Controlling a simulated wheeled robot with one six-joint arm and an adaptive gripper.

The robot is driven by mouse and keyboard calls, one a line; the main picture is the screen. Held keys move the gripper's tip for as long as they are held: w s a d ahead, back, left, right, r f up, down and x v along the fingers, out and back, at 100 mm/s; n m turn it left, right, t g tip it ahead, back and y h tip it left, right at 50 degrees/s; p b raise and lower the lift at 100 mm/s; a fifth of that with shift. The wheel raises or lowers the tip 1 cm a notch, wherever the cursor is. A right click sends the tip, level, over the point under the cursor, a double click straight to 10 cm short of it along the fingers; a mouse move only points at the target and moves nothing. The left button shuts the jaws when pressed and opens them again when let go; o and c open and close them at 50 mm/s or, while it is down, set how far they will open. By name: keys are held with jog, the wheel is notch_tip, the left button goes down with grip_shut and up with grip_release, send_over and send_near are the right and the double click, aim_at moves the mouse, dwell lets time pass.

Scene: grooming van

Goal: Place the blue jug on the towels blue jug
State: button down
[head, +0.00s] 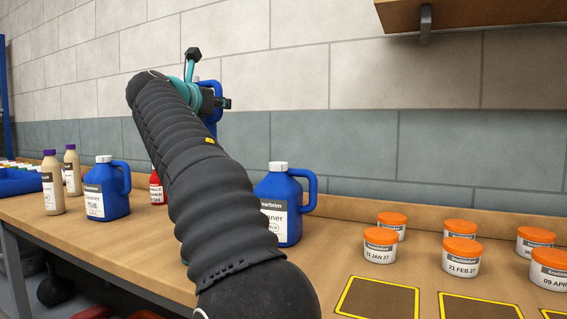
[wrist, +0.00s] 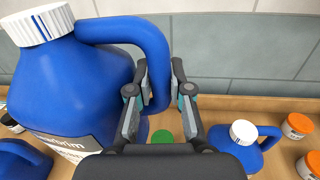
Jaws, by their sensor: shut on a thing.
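A large blue jug (wrist: 75,85) with a white cap hangs in my gripper (wrist: 160,75), whose fingers are shut around its handle. In the head view the held jug (head: 212,127) is mostly hidden behind my arm, raised above the bench. A second blue jug (head: 284,205) stands upright on the bench right of my arm; its label reads "Cleaner" and a partly hidden word ending in "ELS". It also shows low right in the wrist view (wrist: 238,152). A third blue jug (head: 104,190), labelled "TUB", stands further left.
The wooden bench (head: 340,235) carries beige bottles (head: 52,185), a red bottle (head: 157,188) and several orange-lidded tubs (head: 461,258). A green cap (wrist: 162,137) shows below my gripper. Yellow-edged dark squares (head: 378,300) lie in front. A shelf (head: 460,12) hangs upper right.

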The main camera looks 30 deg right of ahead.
jog(key=s+d+r+m+g+h, duration=0.1)
jog(key=s+d+r+m+g, duration=0.15)
jog(key=s+d, duration=0.55)
jog(key=s+d+r+m+g+h, duration=0.1)
jog(key=s+d+r, duration=0.4)
jog(key=s, duration=0.5)
jog(key=s+d+r+m+g+h, duration=0.1)
jog(key=s+d+r+g+h, duration=0.15)
jog(key=s+d, duration=0.65)
jog(key=w+a+f+b, duration=0.1)
jog(key=w+a+f, duration=0.2)
jog(key=w+f, duration=0.2)
jog(key=w+a+f+t+y+b, duration=0.1)
jog(key=w+a+f+b, duration=0.1)
jog(key=w+a+f, duration=0.2)
jog(key=shift+w+f+b, duration=0.3)
jog(key=shift+w+f, duration=0.4)
jog(key=shift+f, duration=0.7)
jog(key=shift+a+f, duration=0.1)
jog(key=c, duration=1.1)
grip_release()
jog(key=shift+f+n, duration=0.2)
jog(key=shift+n, duration=0.05)
